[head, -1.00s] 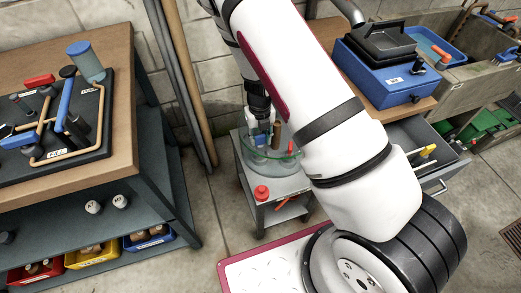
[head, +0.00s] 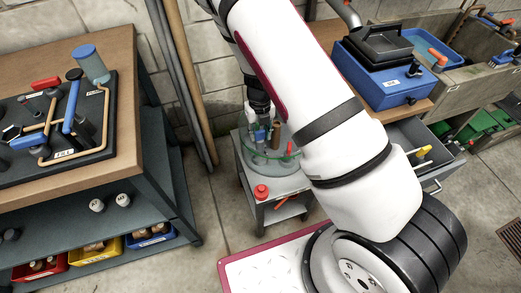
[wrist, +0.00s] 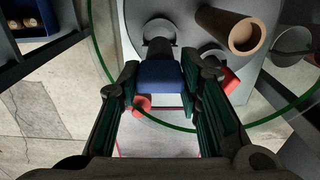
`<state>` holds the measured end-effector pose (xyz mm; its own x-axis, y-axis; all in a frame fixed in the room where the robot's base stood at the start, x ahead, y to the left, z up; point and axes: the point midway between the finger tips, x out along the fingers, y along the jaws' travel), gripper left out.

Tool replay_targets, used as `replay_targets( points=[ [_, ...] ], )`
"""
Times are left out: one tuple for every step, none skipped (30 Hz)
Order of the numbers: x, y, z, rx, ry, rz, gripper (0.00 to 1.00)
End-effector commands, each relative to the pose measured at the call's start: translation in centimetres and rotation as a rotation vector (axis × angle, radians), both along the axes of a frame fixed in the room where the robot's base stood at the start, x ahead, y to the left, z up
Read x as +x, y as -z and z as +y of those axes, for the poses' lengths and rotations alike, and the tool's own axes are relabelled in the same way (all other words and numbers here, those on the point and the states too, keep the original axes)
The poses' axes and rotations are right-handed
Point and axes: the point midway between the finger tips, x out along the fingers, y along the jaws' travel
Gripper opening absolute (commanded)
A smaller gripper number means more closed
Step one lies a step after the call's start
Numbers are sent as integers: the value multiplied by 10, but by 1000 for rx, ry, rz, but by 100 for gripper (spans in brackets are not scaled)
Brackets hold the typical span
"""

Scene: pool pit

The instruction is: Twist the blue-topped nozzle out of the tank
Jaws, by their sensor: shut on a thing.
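My gripper (wrist: 163,82) is shut on the blue block-shaped top of the nozzle (wrist: 160,75), with one finger on each side of it. A dark cylindrical part shows just beyond the blue top in the wrist view. In the head view my gripper (head: 262,122) points down over the round clear tank (head: 262,163), and a bit of the blue top (head: 260,135) shows there. The tank's thin green rim (wrist: 100,50) curves around the gripper in the wrist view. Whether the nozzle is still seated is hidden.
A brown cylinder (wrist: 236,30) stands close to the right of my gripper. The tank sits on a small grey cart (head: 285,205) with a red-capped item (head: 261,192) at its front. A workbench (head: 135,110) is at left; a blue box (head: 385,80) stands at right.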

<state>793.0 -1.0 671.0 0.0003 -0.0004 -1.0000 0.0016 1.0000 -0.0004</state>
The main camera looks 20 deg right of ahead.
Motion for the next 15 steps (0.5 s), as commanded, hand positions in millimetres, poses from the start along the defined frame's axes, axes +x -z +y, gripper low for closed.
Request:
replay_targets(
  points=[
    [-1,-8,1,0,-1,-1,0],
    [-1,-10,1,0,-2,-1,0],
    [-1,-14,1,0,-2,-1,0],
    [-1,-17,1,-1,-3,-2,0],
    [-1,-19,1,0,-3,-2,0],
    [-1,-23,1,0,-3,-1,0],
    [-1,-26,1,0,-3,-1,0],
    [-1,-28,1,0,-3,-1,0],
    [-1,-32,1,0,-3,-1,0],
    [-1,-35,1,0,-2,-1,0],
    [-1,-37,1,0,-2,-1,0],
    [-1,-41,1,0,-1,-1,0],
    [-1,-43,1,0,-1,-1,0],
    [-1,-46,1,0,-1,-1,0],
    [-1,-50,1,0,-1,-1,0]
  ],
)
